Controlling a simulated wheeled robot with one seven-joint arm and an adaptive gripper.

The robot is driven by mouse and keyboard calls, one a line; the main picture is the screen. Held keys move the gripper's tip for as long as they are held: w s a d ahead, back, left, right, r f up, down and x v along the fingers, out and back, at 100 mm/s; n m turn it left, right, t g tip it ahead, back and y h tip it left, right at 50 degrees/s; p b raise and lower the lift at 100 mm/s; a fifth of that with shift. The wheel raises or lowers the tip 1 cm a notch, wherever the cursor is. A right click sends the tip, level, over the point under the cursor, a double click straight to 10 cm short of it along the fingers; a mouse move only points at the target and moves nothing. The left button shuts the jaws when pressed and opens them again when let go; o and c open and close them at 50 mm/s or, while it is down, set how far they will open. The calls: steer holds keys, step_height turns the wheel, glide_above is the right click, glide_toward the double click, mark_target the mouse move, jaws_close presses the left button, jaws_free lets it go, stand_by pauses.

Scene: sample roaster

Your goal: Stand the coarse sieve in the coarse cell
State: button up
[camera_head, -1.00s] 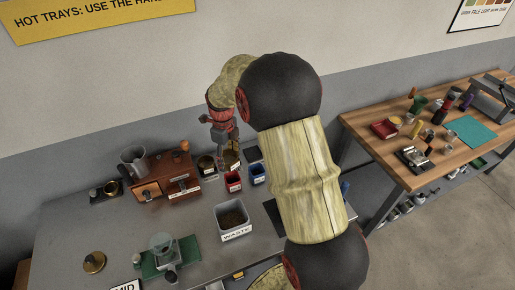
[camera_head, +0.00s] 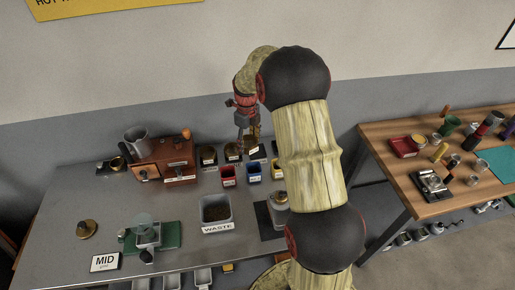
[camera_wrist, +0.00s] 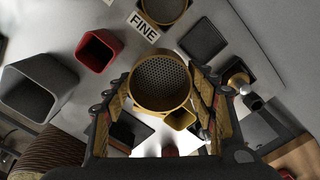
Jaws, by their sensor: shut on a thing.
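My gripper (camera_wrist: 162,106) is shut on a brass sieve (camera_wrist: 160,76) with a perforated mesh floor, held between the two fingers in the wrist view. In the head view my gripper (camera_head: 246,140) is above the back row of cells, partly behind my arm. Another brass sieve (camera_wrist: 165,7) sits by a label reading FINE (camera_wrist: 143,27). Beside it is an empty dark square cell (camera_wrist: 203,39), apart from the held sieve. Its label does not show, so I cannot read whether it is the coarse cell.
A red cup (camera_head: 228,175), a blue cup (camera_head: 254,173) and a yellow cup (camera_head: 277,170) stand in front of the cells. The WASTE bin (camera_head: 216,211) is nearer. A wooden grinder box (camera_head: 167,162) stands left. Bare grey table (camera_head: 185,205) lies between.

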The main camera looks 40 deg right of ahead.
steer(key=b, duration=0.2)
glide_above(257, 151)
steer(key=f, duration=0.7)
steer(key=shift+s+a+f, duration=0.1)
steer(key=shift+s+a, duration=0.1)
steer(key=shift+a, duration=0.05)
steer(key=shift+w+d+f+b, duration=0.15)
steer(key=shift+f+b, duration=0.2)
steer(key=shift+f, duration=0.55)
steer(key=shift+d+f+b, duration=0.1)
steer(key=shift+f+b, duration=0.2)
steer(key=shift+f, duration=0.6)
steer(key=shift+f, duration=0.15)
steer(key=o, duration=1.3)
